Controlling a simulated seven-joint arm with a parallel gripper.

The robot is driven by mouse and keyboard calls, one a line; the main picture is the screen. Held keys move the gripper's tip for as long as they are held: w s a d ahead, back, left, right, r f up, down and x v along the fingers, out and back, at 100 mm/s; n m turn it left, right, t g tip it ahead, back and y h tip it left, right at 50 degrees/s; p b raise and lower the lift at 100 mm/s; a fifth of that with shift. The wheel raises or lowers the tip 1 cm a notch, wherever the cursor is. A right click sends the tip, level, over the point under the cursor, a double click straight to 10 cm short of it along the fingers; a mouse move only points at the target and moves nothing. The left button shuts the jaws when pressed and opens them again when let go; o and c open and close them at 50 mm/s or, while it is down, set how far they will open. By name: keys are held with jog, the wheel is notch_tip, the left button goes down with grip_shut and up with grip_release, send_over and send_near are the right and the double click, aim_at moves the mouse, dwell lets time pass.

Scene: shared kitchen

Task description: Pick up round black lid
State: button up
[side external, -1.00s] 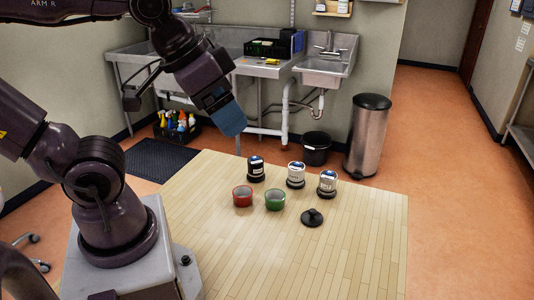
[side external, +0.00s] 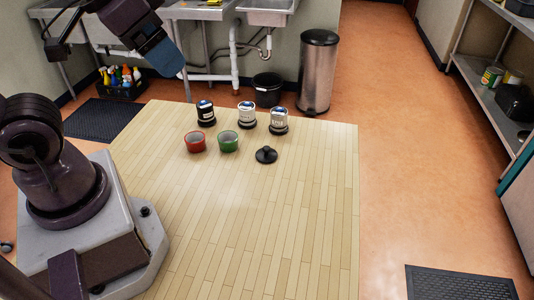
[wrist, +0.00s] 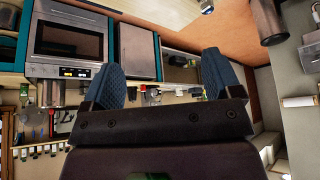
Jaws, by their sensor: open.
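The round black lid (side external: 266,155) lies on the wooden table (side external: 250,210), with a small knob on top, to the right of the green bowl. In the side external view my gripper (side external: 170,62) is high up, above and to the left of the lid, well apart from it. In the wrist view my gripper (wrist: 166,78) shows its two blue fingers spread apart with nothing between them. The lid is not in the wrist view, which looks out at the room.
A red bowl (side external: 195,142) and a green bowl (side external: 228,142) stand left of the lid. A black jar (side external: 206,114) and two white-labelled jars (side external: 246,113) (side external: 279,121) stand behind. The table's front and right are clear. A steel bin (side external: 317,72) stands beyond.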

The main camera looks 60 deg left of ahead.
jog(key=n+g+y, duration=0.2)
jog(key=n+g, duration=0.4)
jog(key=n, duration=1.3)
send_over(267, 148)
notch_tip(267, 148, down, 28)
jog(key=shift+s+f, duration=0.1)
jog(key=shift+f, duration=0.1)
jog(key=shift+a+f, duration=0.1)
jog(key=shift+f, duration=3.05)
